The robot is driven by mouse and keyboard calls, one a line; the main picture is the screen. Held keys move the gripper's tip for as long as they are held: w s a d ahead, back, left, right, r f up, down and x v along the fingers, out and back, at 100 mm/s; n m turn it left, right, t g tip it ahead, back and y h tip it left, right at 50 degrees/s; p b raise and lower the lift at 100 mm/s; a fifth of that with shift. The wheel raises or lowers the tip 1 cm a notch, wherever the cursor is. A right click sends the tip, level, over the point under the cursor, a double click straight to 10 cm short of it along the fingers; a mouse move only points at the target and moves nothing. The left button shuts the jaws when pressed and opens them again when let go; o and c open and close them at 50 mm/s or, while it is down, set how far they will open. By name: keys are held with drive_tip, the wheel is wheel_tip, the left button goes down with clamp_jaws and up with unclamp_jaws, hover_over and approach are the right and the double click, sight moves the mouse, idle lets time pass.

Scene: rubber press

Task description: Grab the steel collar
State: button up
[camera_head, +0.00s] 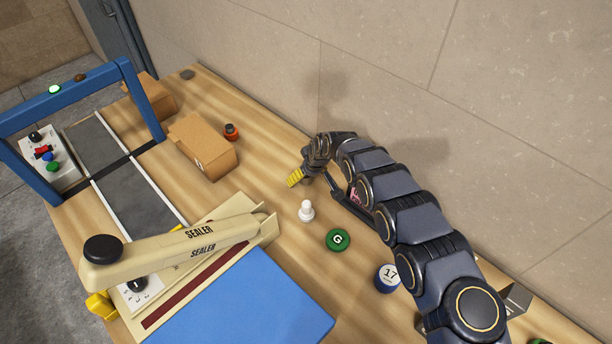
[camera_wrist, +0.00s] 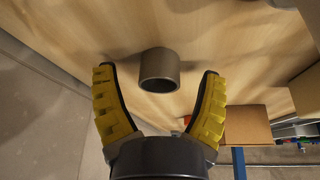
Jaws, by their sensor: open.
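The steel collar (camera_wrist: 160,74) is a short dark grey cylinder with an open end. It stands on the wooden table in the wrist view, between the fingertips of my gripper and a little beyond them. My gripper (camera_wrist: 160,70) is open, with a yellow-padded finger on each side and a clear gap to the collar on both sides. In the head view my gripper (camera_head: 300,174) is over the table near the wall, with a yellow finger showing. I cannot make out the collar there; the gripper and arm may hide it.
A white pawn-like piece (camera_head: 306,211), a green disc marked G (camera_head: 338,240) and a blue one marked 17 (camera_head: 387,278) stand near my arm. The wall (camera_head: 400,80) is close behind.

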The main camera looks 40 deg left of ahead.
drive_tip(key=shift+c, duration=0.4)
drive_tip(key=c, duration=1.1)
drive_tip(key=shift+r, duration=0.15)
drive_tip(key=shift+w+r, duration=0.1)
drive_tip(key=shift+r, duration=0.15)
wheel_tip(320, 180, up, 2)
drive_tip(key=shift+r, duration=0.25)
drive_tip(key=shift+s+d+r, duration=1.4)
drive_tip(key=shift+d+r, duration=0.25)
drive_tip(key=shift+d, duration=0.2)
drive_tip(key=shift+s+d+r, duration=1.45)
drive_tip(key=shift+d+r, duration=0.15)
drive_tip(key=shift+d, duration=0.3)
drive_tip(key=shift+s+d+r, duration=1.4)
drive_tip(key=shift+d+r, duration=0.25)
drive_tip(key=shift+d, duration=0.2)
